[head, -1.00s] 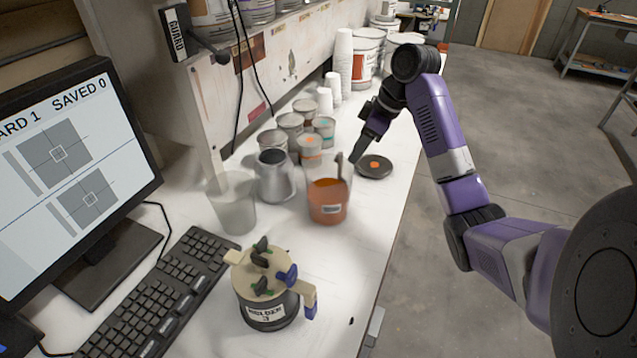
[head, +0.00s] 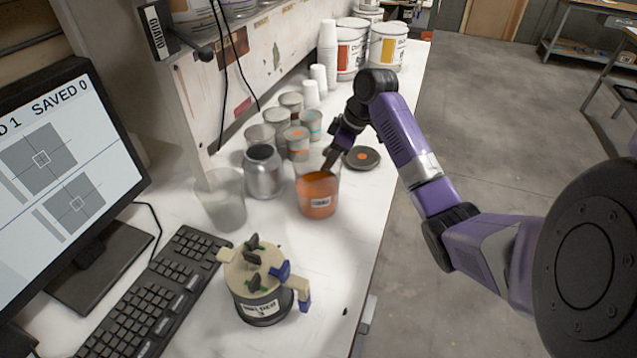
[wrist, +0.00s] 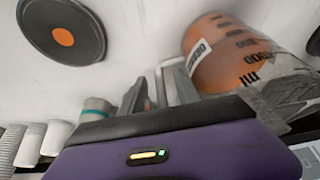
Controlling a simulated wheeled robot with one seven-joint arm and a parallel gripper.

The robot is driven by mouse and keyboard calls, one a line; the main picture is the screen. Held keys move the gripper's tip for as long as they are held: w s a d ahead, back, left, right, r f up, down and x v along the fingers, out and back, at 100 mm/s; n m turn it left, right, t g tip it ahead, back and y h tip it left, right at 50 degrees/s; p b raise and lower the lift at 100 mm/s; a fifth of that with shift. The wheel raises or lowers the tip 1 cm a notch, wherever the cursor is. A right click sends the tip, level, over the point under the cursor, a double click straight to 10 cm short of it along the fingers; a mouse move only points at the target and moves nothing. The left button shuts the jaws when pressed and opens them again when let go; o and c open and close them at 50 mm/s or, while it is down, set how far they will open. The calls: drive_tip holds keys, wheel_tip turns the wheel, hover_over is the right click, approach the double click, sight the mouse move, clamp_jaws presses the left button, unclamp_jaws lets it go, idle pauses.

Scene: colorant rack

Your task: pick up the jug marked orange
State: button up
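The jug marked orange (head: 317,197) is a clear vessel with orange contents and a white label, upright on the white bench in the head view. In the wrist view the jug (wrist: 232,58) fills the upper right, with black graduation marks. My gripper (head: 329,166) is at the far right side of the jug's rim, fingers angled down. In the wrist view my gripper's fingers (wrist: 162,90) show a gap with nothing clearly held, left of the jug. The jug's handle is hidden behind my gripper in the head view; contact cannot be told.
A black disc with an orange dot (head: 362,157) lies behind the jug. A grey metal can (head: 263,172), a translucent cup (head: 222,200) and several small tins stand to the left. A lidded pot (head: 262,285) and keyboard (head: 155,290) are nearer. The bench's right edge is close.

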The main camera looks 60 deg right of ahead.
clamp_jaws()
drive_tip(key=shift+r, duration=0.1)
idle(1.2)
